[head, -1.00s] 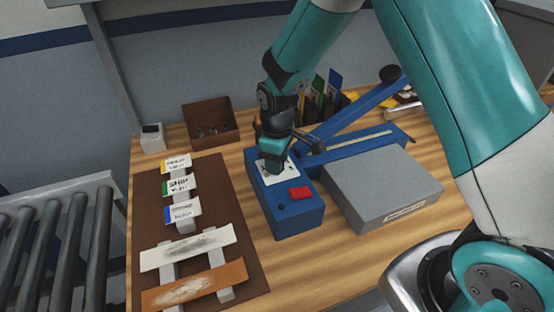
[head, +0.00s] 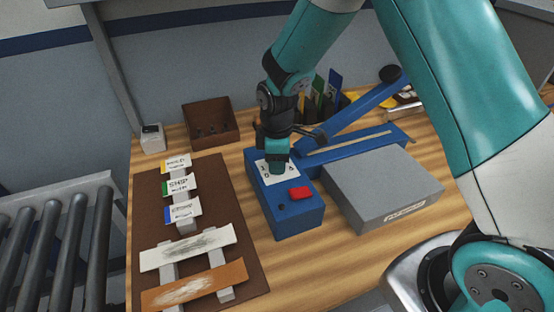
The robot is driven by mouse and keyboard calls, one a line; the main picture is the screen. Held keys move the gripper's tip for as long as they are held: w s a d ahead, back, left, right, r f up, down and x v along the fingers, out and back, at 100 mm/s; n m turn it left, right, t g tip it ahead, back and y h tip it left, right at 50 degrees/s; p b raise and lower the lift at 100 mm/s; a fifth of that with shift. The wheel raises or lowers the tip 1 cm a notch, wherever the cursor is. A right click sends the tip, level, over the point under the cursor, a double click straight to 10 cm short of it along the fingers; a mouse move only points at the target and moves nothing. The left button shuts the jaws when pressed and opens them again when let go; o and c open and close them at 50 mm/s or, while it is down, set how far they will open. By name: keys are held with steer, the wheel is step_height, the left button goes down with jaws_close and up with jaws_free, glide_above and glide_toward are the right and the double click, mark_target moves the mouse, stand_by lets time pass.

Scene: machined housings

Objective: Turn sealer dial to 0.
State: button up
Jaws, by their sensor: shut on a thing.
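The sealer has a blue control box (head: 298,222) on the wooden bench, with a white dial face (head: 265,176) on top and a red button (head: 299,193) in front of it. A blue sealer arm (head: 355,112) is raised at an angle over the blue sealing bar (head: 370,149). My gripper (head: 278,168) points down onto the dial face and is shut on the dial knob. The knob is hidden by my gripper, so its setting cannot be read. Only a few marks show at the left and right of the face.
A grey block (head: 385,188) stands right of the control box. A brown mat (head: 215,185) with label cards and strips lies left. A brown bin (head: 211,124) and a small white box (head: 152,138) stand behind. A roller conveyor (head: 55,240) is at far left.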

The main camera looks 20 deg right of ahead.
steer(key=o, duration=0.9)
step_height(320, 180, up, 18)
steer(key=shift+f+b, duration=0.25)
steer(key=shift+b, duration=0.7)
